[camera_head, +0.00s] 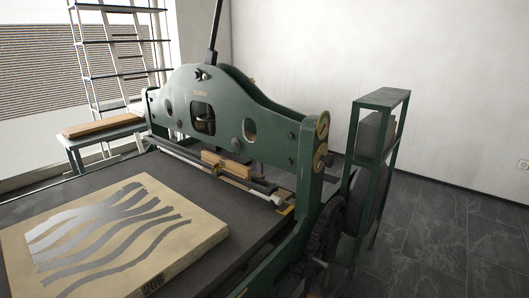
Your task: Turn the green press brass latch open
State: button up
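The green press (221,97) fills the middle of the view, its arched frame standing across the dark bed. A round brass piece (322,126) is on the upper right end of the frame, and a second brass piece (320,158) sits just below it. They are small, and I cannot tell which is the latch or how it is turned. My gripper is not in view.
A stone slab (185,243) with a dark striped pattern lies on the press bed (172,170). A large dark wheel (325,232) and a narrow green stand (381,99) are at the right. Tiled floor (438,225) is clear further right. A shelf rack (118,74) stands back left.

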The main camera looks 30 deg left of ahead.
aim_at(216, 166)
jog(key=u, duration=0.15)
jog(key=i, duration=0.95)
jog(key=u, duration=0.7)
jog(key=k, duration=0.85)
jog(key=u, duration=0.1)
jog(key=i, duration=1.4)
jog(key=z, duration=0.05)
